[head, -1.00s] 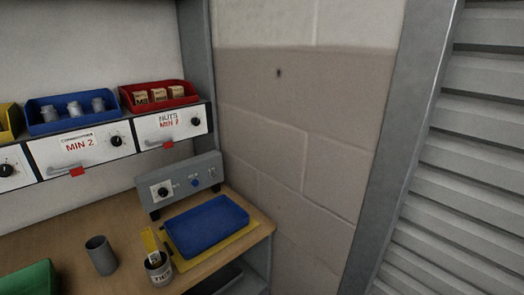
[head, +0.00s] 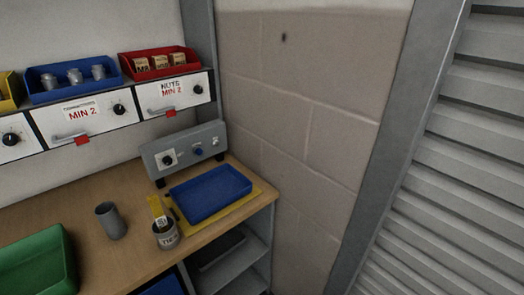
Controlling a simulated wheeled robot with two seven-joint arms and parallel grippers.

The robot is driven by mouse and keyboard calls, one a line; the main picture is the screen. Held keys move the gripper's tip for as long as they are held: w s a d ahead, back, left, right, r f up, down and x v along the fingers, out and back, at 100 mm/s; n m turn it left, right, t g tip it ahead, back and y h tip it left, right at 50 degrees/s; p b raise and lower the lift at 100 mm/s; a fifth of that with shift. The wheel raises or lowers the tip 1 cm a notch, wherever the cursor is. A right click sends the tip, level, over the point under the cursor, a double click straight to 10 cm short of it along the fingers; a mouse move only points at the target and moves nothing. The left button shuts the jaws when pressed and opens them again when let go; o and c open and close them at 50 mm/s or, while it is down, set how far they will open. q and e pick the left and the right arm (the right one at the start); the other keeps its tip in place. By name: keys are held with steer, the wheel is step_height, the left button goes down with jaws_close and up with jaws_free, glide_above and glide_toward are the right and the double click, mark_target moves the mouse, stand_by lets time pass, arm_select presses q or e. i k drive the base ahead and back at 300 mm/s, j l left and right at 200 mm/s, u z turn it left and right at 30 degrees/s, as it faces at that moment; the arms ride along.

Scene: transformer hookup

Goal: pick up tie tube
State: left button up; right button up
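The tie tube, a small grey cylinder with a white label reading roughly "TIES" (head: 167,240), stands upright on the wooden bench near its front right. A yellow strip (head: 157,211) sticks up out of its top. Neither of my grippers shows in the head view.
A blue tray (head: 210,194) lies on a yellow mat (head: 249,206) right of the tube. A grey control box (head: 187,149) stands behind it. A green bin (head: 37,262) is at the left. Shelf bins and drawers hang above. Bare bench (head: 88,200) lies around the cup.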

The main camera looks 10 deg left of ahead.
mark_target(112, 221)
steer(key=u, duration=1.55)
steer(key=k+j+z, duration=0.2)
